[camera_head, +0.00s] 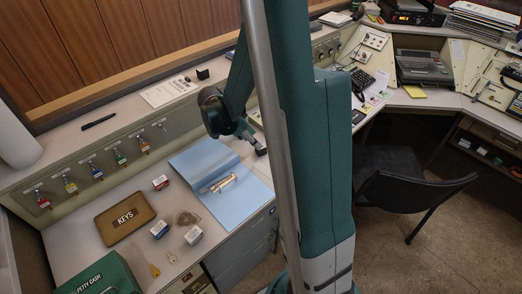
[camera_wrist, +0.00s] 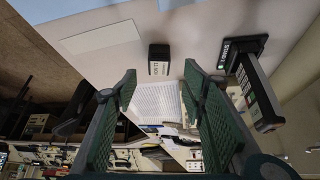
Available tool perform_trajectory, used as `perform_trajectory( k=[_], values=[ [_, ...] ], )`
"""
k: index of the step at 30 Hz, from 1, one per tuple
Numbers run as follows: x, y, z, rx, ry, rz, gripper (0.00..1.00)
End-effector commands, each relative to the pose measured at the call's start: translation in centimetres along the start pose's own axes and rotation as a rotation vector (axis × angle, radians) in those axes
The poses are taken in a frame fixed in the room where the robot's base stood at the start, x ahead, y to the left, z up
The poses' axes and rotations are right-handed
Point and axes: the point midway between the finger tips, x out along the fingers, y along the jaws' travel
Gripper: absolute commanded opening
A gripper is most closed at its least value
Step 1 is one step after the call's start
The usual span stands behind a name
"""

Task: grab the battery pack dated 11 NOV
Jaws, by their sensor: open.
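No date reading 11 NOV is legible in either view, so I cannot tell which thing is the named battery pack. In the wrist view a small black block (camera_wrist: 159,56) with a pale label on its lower side sits beyond my open, empty gripper (camera_wrist: 160,78), roughly centred between the fingertips and apart from them. To its right is a dark upright device (camera_wrist: 257,95) with a small green light. My arm hides part of the desk.
A blue open binder (camera_head: 225,182), a KEYS tray (camera_head: 125,218) and a green PETTY CASH box (camera_head: 103,276) are on the left desk. A small black block (camera_head: 203,73) stands on the ledge. A black chair (camera_head: 405,190) is at right.

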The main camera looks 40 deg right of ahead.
Motion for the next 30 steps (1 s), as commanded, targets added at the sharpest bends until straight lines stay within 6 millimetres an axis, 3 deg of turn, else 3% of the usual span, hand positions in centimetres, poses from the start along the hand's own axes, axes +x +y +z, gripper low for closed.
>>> perform_trajectory(
  k=[12, 24, 30],
  values=[
    [2.5, 0.0, 0.0, -0.001, 0.0, 0.0, 0.42],
    [2.8, 0.0, 0.0, -0.001, 0.0, 0.0, 0.42],
    [4.5, 0.2, -0.1, 0.001, 0.0, 0.001, 0.42]
  ],
)
